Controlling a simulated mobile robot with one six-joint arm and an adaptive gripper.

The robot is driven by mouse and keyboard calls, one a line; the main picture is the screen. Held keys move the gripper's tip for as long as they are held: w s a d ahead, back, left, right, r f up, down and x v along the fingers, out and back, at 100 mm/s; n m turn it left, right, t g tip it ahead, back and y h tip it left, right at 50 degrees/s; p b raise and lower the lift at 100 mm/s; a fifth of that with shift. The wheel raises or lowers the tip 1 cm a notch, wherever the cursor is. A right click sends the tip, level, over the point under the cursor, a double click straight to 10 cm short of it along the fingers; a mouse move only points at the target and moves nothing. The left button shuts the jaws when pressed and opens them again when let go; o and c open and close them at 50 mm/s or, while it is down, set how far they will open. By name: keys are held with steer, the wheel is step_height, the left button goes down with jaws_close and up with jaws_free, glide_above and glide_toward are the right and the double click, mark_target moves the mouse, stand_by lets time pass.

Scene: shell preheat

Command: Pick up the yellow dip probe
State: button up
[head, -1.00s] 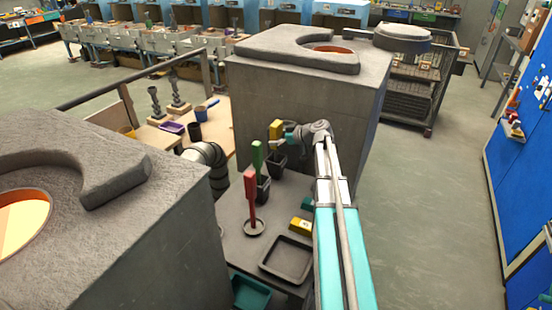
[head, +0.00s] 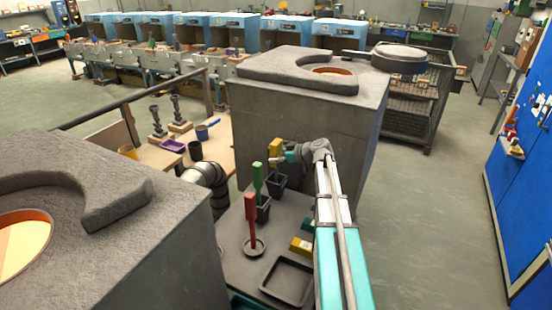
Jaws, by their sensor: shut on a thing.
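The yellow dip probe (head: 275,147) stands upright in a dark square holder (head: 277,182) at the far end of the grey table. My gripper (head: 280,157) reaches in from the right and is shut on the yellow probe's upper part. The fingertips are small in this view and partly hidden by the probe. A green probe (head: 257,180) stands in another dark holder (head: 263,209) nearer to me. A red probe (head: 251,214) stands in a round dish (head: 254,247) in front of that.
A large grey furnace (head: 275,125) stands close behind the gripper; another furnace (head: 120,260) fills the left foreground. Open floor lies to the right.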

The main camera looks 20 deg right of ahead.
mark_target(277, 142)
steer(key=shift+r+p, duration=4.3)
steer(key=shift+r, duration=0.25)
steer(key=shift+s, duration=0.1)
